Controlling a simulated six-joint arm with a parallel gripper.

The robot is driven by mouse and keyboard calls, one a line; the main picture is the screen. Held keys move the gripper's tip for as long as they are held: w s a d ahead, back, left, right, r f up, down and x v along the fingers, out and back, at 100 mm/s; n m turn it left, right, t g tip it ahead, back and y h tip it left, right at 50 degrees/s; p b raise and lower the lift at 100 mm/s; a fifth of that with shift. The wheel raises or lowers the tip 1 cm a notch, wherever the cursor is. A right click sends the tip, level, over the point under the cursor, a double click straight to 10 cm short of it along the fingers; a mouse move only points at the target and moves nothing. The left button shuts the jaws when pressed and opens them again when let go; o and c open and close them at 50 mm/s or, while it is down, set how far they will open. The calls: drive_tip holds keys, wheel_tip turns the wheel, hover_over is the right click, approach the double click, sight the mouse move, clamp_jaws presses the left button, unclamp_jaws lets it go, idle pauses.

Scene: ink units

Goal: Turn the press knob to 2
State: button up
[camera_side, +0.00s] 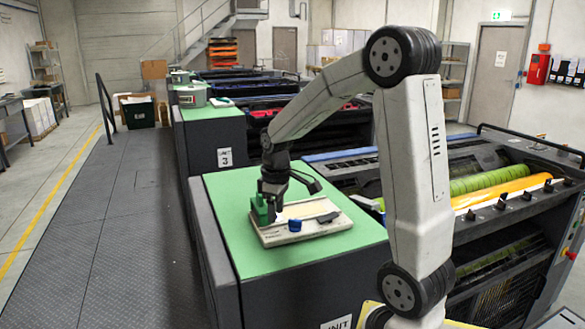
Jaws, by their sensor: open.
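A pale panel board (275,236) lies on the green top of the nearest unit. A small blue knob-like part (295,226) stands near its front edge. A dark lever-like part (327,217) lies to the right of it. My gripper (266,207) points down over the left end of the board, left of the blue part and apart from it. It is open. A green block-like piece (259,211) shows right at the fingers; I cannot tell whether they touch it. No numbers on the board can be read, so which part is the press knob and its setting are unclear.
The green unit top (232,193) is clear around the board. The press with green and yellow rollers (490,192) stands to the right. More units stand behind, one marked 3 (225,157). A dark walkway (125,230) runs along the left.

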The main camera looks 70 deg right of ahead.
sight(292, 219)
drive_tip(key=shift+g, duration=0.3)
drive_tip(key=d+r, duration=0.1)
drive_tip(key=d, duration=0.1)
drive_tip(key=s+d, duration=0.1)
drive_tip(key=d, duration=0.1)
drive_tip(key=d+r, duration=0.1)
drive_tip(key=shift+s+d+r, duration=0.35)
drive_tip(key=shift+d, duration=0.05)
drive_tip(key=shift+f, duration=0.1)
drive_tip(key=shift+f, duration=3.85)
clamp_jaws()
